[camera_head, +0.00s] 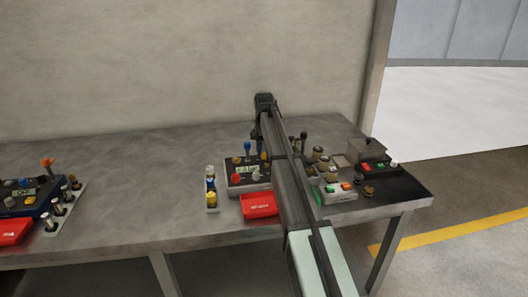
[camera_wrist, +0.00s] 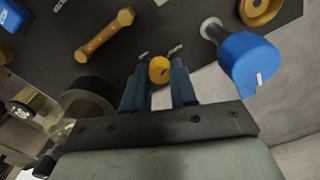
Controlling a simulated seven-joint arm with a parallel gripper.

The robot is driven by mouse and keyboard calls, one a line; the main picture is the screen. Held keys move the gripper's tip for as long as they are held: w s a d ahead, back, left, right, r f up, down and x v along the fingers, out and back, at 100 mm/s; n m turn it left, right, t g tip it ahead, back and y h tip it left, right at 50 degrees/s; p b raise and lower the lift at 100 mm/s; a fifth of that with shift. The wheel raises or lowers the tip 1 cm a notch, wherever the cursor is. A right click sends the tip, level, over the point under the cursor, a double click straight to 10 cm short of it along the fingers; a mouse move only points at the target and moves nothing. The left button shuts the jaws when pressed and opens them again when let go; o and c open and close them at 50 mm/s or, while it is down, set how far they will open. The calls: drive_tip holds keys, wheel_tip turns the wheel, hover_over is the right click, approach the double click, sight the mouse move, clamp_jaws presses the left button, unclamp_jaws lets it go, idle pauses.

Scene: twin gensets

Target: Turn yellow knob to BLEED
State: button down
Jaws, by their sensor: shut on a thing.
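In the wrist view, a small round yellow knob (camera_wrist: 159,69) with a dark mark on its face sits between the two blue fingers of my gripper (camera_wrist: 159,78). The fingers are shut on it from both sides. Two small pale labels lie just beyond the knob, one on each side, too small to read. In the head view, my gripper (camera_head: 262,146) reaches down at the rear of a dark control box (camera_head: 247,186) on the bench. My arm hides much of the area to its right.
In the wrist view, a blue-capped lever (camera_wrist: 248,62) stands close on the right and a brass handle (camera_wrist: 104,35) on the left. In the head view, a red tray (camera_head: 259,205) lies in front of the box. The bench (camera_head: 140,185) is clear at middle left.

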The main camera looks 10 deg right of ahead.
idle(0.3)
drive_tip(key=c, duration=0.9)
unclamp_jaws()
drive_tip(key=shift+r, duration=0.1)
wheel_tip(320, 180, up, 14)
